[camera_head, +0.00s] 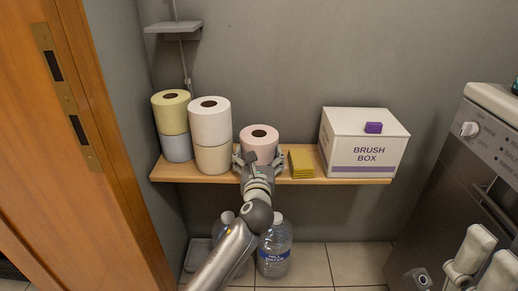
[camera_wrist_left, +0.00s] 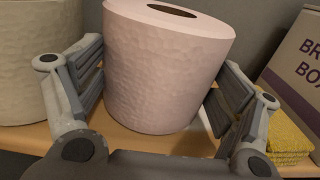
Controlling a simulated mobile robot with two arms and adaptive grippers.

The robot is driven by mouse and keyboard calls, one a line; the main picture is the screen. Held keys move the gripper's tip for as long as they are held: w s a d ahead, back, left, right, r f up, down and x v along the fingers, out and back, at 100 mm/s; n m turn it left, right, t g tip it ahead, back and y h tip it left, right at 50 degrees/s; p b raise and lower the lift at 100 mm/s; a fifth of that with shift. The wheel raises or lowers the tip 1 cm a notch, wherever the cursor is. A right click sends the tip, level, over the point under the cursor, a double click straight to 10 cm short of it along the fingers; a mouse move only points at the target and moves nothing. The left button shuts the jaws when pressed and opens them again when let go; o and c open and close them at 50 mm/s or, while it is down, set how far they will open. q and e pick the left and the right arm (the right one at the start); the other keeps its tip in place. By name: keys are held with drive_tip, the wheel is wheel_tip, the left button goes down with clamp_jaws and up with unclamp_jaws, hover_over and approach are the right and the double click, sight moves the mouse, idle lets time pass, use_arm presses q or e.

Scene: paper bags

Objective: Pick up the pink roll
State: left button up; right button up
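The pink roll (camera_head: 259,139) stands upright on the wooden shelf (camera_head: 350,181), between the stacked rolls on its left and the yellow sponges on its right. In the left wrist view the pink roll (camera_wrist_left: 165,75) fills the middle, between the fingers. My left gripper (camera_head: 256,164) reaches in from the front, low on the roll. In the left wrist view my left gripper (camera_wrist_left: 160,100) is open, with a finger on each side of the roll and narrow gaps visible. Pale jointed parts at the lower right edge look like my right gripper (camera_head: 484,262); its opening is unclear.
A white roll (camera_head: 210,121) on a cream roll (camera_head: 213,159) stands close at left, beside a yellow roll (camera_head: 171,112) on a bluish one. Yellow sponges (camera_head: 301,163) and the brush box (camera_head: 364,143) are at right. Water bottles (camera_head: 274,254) stand below the shelf.

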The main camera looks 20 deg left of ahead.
use_arm(q)
drive_tip(key=c, duration=0.3)
drive_tip(key=shift+r, duration=0.1)
drive_tip(key=shift+c, duration=0.2)
